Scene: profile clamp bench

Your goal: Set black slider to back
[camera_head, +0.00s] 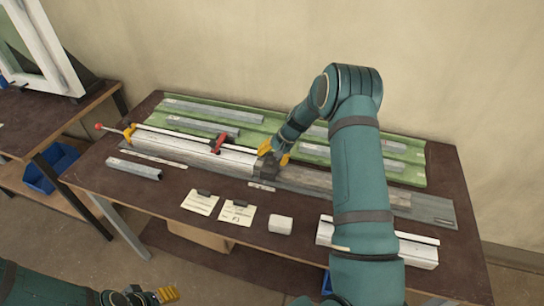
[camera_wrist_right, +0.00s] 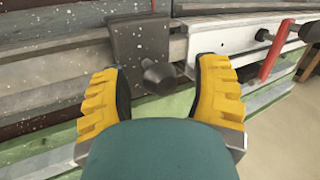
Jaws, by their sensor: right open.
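The black slider (camera_head: 266,168) is a dark block on the long rail in the middle of the bench, at the right end of the white profile (camera_head: 195,148). In the right wrist view the slider (camera_wrist_right: 138,42) shows as a dark plate with a round knob (camera_wrist_right: 159,76). My right gripper (camera_head: 274,150) is at the slider. Its yellow fingers are open (camera_wrist_right: 160,92), one on each side of the knob, with gaps visible; I see no grip on it. My left gripper (camera_head: 152,296) is low at the bottom left, away from the bench; its opening is unclear.
A red clamp handle (camera_head: 219,143) stands beside the white profile, left of the slider. Grey bars lie on a green board (camera_head: 408,178) behind.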

